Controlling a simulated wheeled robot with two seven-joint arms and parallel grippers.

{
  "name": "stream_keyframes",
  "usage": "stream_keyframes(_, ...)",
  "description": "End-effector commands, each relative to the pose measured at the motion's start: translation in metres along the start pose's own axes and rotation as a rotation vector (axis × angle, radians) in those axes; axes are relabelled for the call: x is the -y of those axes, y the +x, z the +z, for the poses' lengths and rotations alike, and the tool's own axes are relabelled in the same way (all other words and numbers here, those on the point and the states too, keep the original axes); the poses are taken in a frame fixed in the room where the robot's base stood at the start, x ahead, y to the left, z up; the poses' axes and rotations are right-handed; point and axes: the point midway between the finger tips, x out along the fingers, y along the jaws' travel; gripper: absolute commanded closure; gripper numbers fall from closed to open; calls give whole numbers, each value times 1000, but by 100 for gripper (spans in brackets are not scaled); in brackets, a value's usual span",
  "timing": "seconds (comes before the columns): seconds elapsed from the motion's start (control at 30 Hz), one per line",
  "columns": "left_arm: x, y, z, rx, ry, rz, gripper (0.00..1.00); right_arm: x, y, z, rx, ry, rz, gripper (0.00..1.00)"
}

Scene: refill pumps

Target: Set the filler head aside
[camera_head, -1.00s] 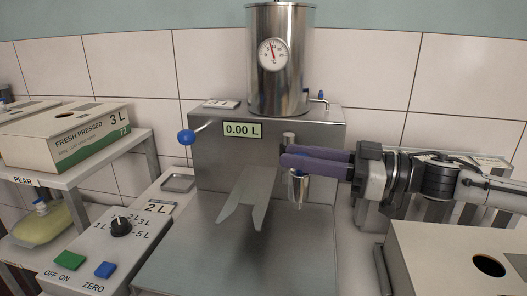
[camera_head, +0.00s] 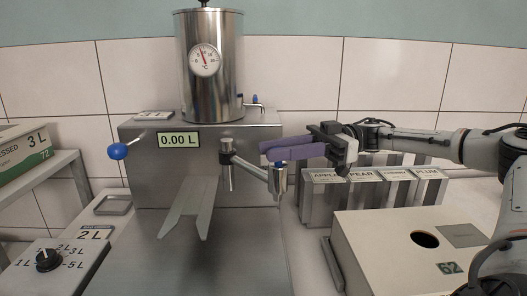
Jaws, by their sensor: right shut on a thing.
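The filler head (camera_head: 278,181) is a small metal cylinder with a blue bit at its top. It hangs at the right end of a short swing arm (camera_head: 250,168) that comes from a metal post (camera_head: 228,172) on the machine's front. The head is off to the right of the forked metal cradle (camera_head: 192,205). My right gripper (camera_head: 272,152) has purple fingers and is shut at the top of the filler head; the fingers partly hide the contact. My left gripper is not in view.
The filling machine (camera_head: 150,165) reads 0.00 L, with a steel tank (camera_head: 209,85) on top. Labelled metal holders (camera_head: 322,205) and a carton with a round hole (camera_head: 395,252) stand to the right. A control box (camera_head: 55,270) is at front left.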

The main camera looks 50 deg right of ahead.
Motion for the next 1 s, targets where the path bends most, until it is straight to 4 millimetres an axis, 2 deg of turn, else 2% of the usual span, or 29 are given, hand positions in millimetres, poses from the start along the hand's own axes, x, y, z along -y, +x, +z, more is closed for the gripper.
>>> stream_keyframes(0.37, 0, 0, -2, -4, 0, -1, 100, -2, -3, -2, 1, -6, 6, 100)
stream_keyframes(0.4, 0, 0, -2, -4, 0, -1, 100, -2, -3, -2, 1, -6, 6, 69)
stream_keyframes(0.47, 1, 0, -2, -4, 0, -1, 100, -2, -3, -2, 2, -5, 6, 59)
stream_keyframes(0.5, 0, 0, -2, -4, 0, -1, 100, -2, -3, -2, 2, -5, 5, 57)
stream_keyframes(0.8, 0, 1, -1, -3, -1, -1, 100, -1, -3, 0, 2, -2, 1, 57)
stream_keyframes(0.87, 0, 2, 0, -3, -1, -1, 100, -2, -8, 0, 2, -2, 3, 57)
stream_keyframes(1.0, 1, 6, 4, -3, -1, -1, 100, -2, -29, 2, 5, -3, 5, 57)
